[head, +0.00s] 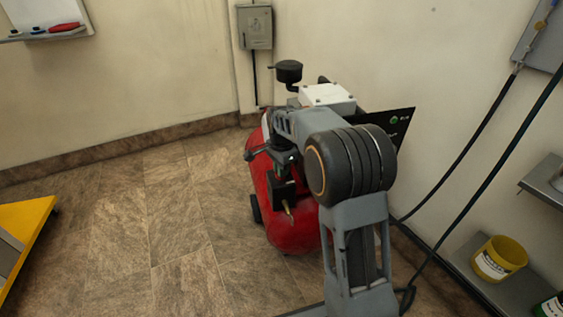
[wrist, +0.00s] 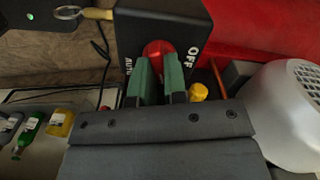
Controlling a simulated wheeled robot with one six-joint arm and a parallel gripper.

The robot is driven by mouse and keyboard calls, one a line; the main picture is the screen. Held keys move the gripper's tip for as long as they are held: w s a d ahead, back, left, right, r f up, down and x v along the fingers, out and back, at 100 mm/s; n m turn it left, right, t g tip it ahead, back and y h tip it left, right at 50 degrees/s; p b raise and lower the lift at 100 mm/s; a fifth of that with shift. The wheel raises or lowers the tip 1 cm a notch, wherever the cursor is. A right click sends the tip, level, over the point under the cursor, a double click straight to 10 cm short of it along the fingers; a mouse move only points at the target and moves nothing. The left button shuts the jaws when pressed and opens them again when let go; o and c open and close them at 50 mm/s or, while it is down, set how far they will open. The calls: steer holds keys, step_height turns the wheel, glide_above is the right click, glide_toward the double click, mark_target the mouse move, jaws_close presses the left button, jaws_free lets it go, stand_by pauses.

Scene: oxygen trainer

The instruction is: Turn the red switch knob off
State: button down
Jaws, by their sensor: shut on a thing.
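The red switch knob (wrist: 158,49) shows in the wrist view on a black switch box (wrist: 185,20) marked "AUTO" on the left and "OFF" on the right. My gripper (wrist: 160,70) has its two green fingers on either side of the knob and is shut on it. The fingers hide part of the knob, so I cannot tell which mark it points to. In the head view my arm covers much of the red compressor (head: 290,215), and the knob cannot be made out there.
A yellow knob (wrist: 198,92) and a silver domed cover (wrist: 288,115) are close right of my gripper. A shelf with a yellow tub (head: 497,260) and hanging hoses are at the right. A yellow object (head: 25,218) stands at the left. Floor between is clear.

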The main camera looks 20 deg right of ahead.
steer(key=n+p, duration=0.3)
steer(key=shift+r+n, duration=0.25)
steer(key=shift+n, duration=0.15)
steer(key=n+p, duration=0.3)
steer(key=shift+w+a, duration=0.1)
steer(key=n+p, duration=0.2)
steer(key=n, duration=0.2)
steer(key=shift+f, duration=0.1)
steer(key=shift+f+n+p, duration=0.1)
steer(key=shift+n+p, duration=0.9)
steer(key=shift+n, duration=0.5)
steer(key=shift+w+n, duration=0.1)
steer(key=shift+n, duration=0.2)
steer(key=c, duration=1.2)
jaws_free()
steer(key=shift+a, duration=0.1)
steer(key=shift+o, duration=0.2)
step_height(320, 180, up, 14)
steer(key=p, duration=0.3)
steer(key=shift+f, duration=0.15)
